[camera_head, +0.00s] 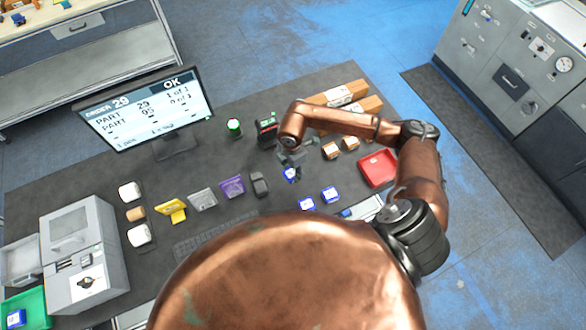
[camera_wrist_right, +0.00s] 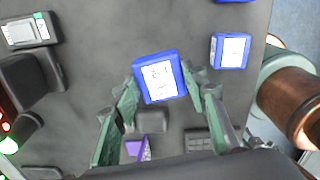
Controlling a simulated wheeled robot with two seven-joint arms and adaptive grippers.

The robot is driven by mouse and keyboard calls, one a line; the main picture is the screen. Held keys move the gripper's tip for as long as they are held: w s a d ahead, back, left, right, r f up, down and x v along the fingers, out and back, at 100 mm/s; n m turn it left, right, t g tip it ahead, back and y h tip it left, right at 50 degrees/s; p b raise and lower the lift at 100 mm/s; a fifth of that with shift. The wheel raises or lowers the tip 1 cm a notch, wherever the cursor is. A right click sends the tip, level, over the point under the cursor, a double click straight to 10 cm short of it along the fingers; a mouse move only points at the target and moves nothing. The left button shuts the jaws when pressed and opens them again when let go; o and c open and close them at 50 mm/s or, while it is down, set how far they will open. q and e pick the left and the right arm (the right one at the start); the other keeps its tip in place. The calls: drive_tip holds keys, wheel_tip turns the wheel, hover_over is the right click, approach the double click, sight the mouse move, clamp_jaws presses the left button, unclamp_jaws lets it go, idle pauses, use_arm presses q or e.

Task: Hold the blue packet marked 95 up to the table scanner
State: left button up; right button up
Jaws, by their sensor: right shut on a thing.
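My right gripper (camera_head: 291,160) is shut on a blue packet (camera_head: 291,174) with a white label, held above the dark table. In the right wrist view the packet (camera_wrist_right: 159,77) sits between the green fingertips (camera_wrist_right: 162,85), its label facing the camera; its number is too small to read. A black device with a red-lit face (camera_head: 267,128), apparently the table scanner, stands just behind and left of the gripper, apart from the packet. My left gripper is not in view.
Two blue packets (camera_head: 330,194) (camera_head: 308,204) lie nearer the front. A red tray (camera_head: 378,168), small brown boxes (camera_head: 331,151) and long cartons (camera_head: 337,95) are to the right. A green-topped cylinder (camera_head: 234,127) and a monitor (camera_head: 146,108) reading OK stand to the left.

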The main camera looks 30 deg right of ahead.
drive_tip(key=shift+f+m, duration=0.1)
drive_tip(key=shift+m, duration=0.4)
drive_tip(key=shift+w+d+f+b, duration=0.1)
drive_tip(key=shift+w+f+b, duration=0.25)
drive_tip(key=shift+f+b, duration=0.2)
drive_tip(key=w+f+b, duration=0.3)
drive_tip(key=b, duration=0.1)
drive_tip(key=shift+w+d+f, duration=0.1)
drive_tip(key=shift+w+f, duration=0.25)
drive_tip(key=shift+w+f+b, duration=0.1)
drive_tip(key=shift+w+b, duration=0.15)
drive_tip(key=shift+b, duration=0.2)
